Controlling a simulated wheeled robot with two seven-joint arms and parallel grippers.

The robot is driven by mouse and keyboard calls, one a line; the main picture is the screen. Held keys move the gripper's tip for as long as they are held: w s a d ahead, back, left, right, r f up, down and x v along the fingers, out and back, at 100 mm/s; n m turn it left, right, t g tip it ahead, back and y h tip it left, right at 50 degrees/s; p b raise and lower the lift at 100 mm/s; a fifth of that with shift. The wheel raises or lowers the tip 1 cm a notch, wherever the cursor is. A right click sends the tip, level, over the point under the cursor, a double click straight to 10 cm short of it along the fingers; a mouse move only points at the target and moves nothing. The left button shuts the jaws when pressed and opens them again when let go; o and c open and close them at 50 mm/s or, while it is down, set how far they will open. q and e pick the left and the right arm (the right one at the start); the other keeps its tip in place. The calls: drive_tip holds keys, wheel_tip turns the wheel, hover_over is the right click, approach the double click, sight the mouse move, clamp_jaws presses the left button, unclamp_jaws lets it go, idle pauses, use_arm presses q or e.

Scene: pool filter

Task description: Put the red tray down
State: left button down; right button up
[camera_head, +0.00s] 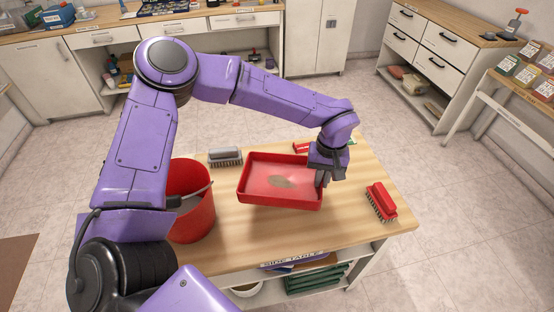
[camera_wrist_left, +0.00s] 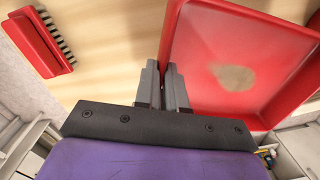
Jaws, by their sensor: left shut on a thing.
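The red tray (camera_head: 281,187) is shallow and rectangular, with a brownish patch on its floor. It is at the middle of the wooden side table in the head view; I cannot tell whether it touches the tabletop. My left gripper (camera_head: 321,178) is at the tray's right side, shut on its wall. In the left wrist view the fingers (camera_wrist_left: 168,82) pinch the wall of the tray (camera_wrist_left: 262,22), which extends to the right. My right gripper is not in view.
On the side table (camera_head: 343,213), a red bucket (camera_head: 190,208) stands left of the tray. A grey brush (camera_head: 225,156) lies behind it, and a red brush (camera_head: 381,201) lies to the right. A small red item (camera_head: 303,147) is behind the gripper. Bare wood lies in front.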

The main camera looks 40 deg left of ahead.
use_arm(q)
drive_tip(key=shift+w+a+r+n+p, duration=0.1)
drive_tip(key=shift+w+r+n+p, duration=0.05)
drive_tip(key=shift+n, duration=0.45)
drive_tip(key=shift+w+r+n+p, duration=0.1)
drive_tip(key=shift+n+p, duration=0.05)
drive_tip(key=shift+n, duration=0.45)
drive_tip(key=shift+s+a+f+n, duration=0.1)
drive_tip(key=shift+a+n, duration=0.05)
drive_tip(key=shift+n, duration=0.75)
wheel_tip(320, 180, down, 10)
drive_tip(key=shift+a+f+p, duration=0.1)
drive_tip(key=shift+a+p, duration=0.05)
drive_tip(key=shift+p, duration=1.05)
drive_tip(key=shift+w+a+f, duration=0.1)
drive_tip(key=shift+w, duration=0.1)
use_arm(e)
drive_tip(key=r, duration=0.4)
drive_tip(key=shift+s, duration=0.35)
use_arm(q)
drive_tip(key=shift+f, duration=0.1)
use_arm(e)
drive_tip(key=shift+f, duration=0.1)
use_arm(q)
drive_tip(key=c, duration=1.2)
unclamp_jaws()
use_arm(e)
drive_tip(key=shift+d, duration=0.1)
